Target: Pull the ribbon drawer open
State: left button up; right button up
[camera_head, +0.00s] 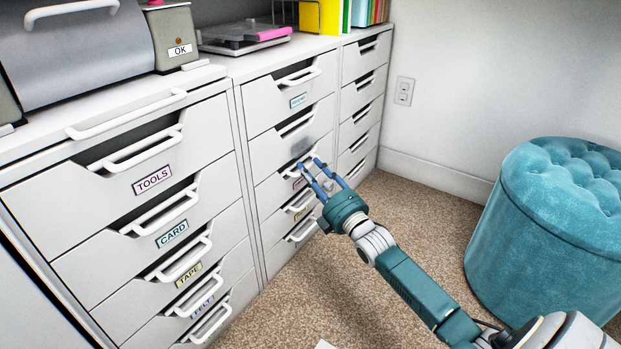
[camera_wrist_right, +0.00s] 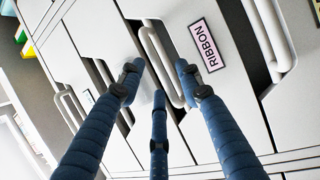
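The ribbon drawer (camera_head: 268,193) is in the middle column of the white cabinet, third from the top. Its front looks flush with its neighbours. In the right wrist view, its pink RIBBON label (camera_wrist_right: 208,45) reads clearly beside its white bar handle (camera_wrist_right: 153,50). In the head view, my right gripper (camera_head: 313,170) is in front of this handle and partly hides the drawer and label. In the right wrist view, the blue fingers of my right gripper (camera_wrist_right: 159,70) are spread on both sides of the handle, with gaps showing; contact is unclear. My left gripper is not in view.
The left column has TOOLS (camera_head: 152,180), CARD, TAPE and FELT drawers with protruding handles. A teal tufted ottoman (camera_head: 545,220) stands at the right. A paper trimmer (camera_head: 240,38) sits on top.

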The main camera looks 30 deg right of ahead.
jog(key=shift+w+r, duration=0.1)
jog(key=shift+w, duration=0.25)
grip_shut()
